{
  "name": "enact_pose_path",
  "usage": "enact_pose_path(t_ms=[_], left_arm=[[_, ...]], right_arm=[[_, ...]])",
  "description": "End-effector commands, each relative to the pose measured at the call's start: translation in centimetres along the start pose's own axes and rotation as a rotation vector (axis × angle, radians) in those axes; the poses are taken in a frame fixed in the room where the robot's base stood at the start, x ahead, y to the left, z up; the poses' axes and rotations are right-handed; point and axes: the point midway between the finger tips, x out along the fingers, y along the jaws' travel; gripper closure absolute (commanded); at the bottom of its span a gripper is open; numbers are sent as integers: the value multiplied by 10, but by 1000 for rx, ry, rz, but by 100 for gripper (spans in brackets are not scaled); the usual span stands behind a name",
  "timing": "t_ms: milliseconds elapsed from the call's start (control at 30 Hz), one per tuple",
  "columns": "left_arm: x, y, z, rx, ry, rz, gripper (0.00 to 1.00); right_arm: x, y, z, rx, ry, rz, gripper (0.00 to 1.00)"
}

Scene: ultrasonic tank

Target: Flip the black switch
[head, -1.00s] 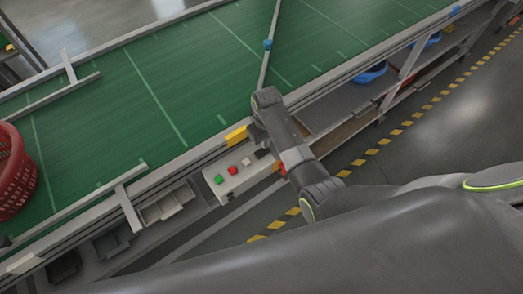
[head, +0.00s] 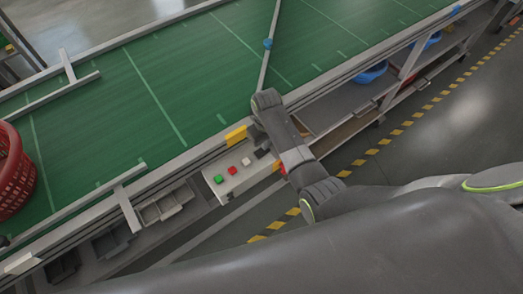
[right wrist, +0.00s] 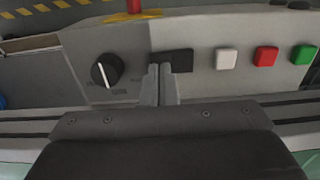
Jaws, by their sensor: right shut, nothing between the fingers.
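A grey control box (head: 240,174) is mounted on the near side of the conveyor. In the right wrist view, a wide black rectangular switch (right wrist: 181,60) is on its face, left of a white button (right wrist: 227,59). My right gripper (right wrist: 160,72) is shut and empty, with its fingertips in front of the left part of this switch and hiding some of it. I cannot tell whether they touch it. A round black knob (right wrist: 107,70) with a white pointer line is to the left of the fingers. My left gripper is not in view.
A red button (right wrist: 265,57) and a green button (right wrist: 303,56) are farther right on the box. A green conveyor (head: 155,85) runs behind it, with a red basket (head: 14,178) at far left. Grey bins (head: 165,205) sit below the conveyor edge.

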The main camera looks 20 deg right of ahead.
Motion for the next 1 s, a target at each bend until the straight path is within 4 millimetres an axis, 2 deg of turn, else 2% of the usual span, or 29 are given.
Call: enact_pose_path(t_ms=[567,900,1000], left_arm=[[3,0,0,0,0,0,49],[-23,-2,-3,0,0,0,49],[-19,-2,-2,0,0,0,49]], right_arm=[[7,0,0,0,1,0,100],[-20,0,0,0,1,0,100],[-24,0,-1,0,2,0,100]])
